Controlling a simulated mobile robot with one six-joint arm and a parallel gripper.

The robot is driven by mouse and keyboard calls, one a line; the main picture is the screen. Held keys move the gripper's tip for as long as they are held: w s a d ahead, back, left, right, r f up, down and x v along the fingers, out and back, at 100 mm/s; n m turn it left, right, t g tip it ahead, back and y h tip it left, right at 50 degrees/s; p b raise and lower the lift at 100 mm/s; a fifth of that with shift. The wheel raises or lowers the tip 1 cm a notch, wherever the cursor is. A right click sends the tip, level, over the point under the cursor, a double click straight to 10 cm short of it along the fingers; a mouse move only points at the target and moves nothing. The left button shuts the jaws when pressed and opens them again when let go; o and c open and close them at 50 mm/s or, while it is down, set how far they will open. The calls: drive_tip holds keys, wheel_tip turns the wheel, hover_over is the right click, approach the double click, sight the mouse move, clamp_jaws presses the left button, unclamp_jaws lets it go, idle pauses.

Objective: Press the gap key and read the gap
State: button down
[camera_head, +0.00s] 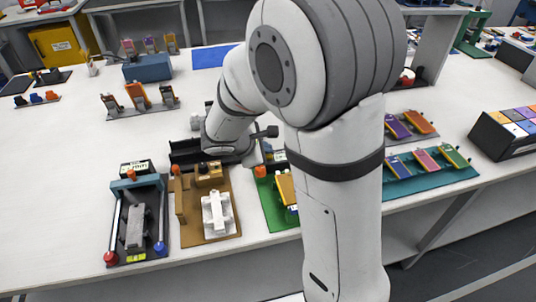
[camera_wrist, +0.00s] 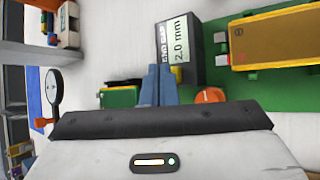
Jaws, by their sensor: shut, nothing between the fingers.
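In the wrist view, a dark grey box with a pale display (camera_wrist: 177,42) reads "2.0 mm", with a label that looks like "END GAP". A small yellow key (camera_wrist: 177,74) shows at its lower edge. My gripper (camera_wrist: 160,80) is shut and empty, its blue-grey fingers just left of the key; I cannot tell whether they touch it. The green fixture (camera_wrist: 240,98) holds a yellow-orange pouch cell (camera_wrist: 270,40), which also shows in the head view (camera_head: 286,188). In the head view my arm hides the gripper tips and most of the display.
An orange knob (camera_wrist: 211,96) stands right of the fingers. In the head view, a brown fixture (camera_head: 188,232) and a dark fixture (camera_head: 121,255) with a teal bar stand left of the green one. A teal rack (camera_head: 440,182) of cells lies to the right.

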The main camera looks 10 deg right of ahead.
drive_tip(key=shift+f+b, duration=0.3)
drive_tip(key=shift+r, duration=0.15)
idle(0.5)
drive_tip(key=shift+r+p, duration=0.7)
drive_tip(key=shift+r, duration=0.1)
drive_tip(key=shift+r+p, duration=1.9)
drive_tip(key=shift+r, duration=0.65)
drive_tip(key=shift+f, duration=0.1)
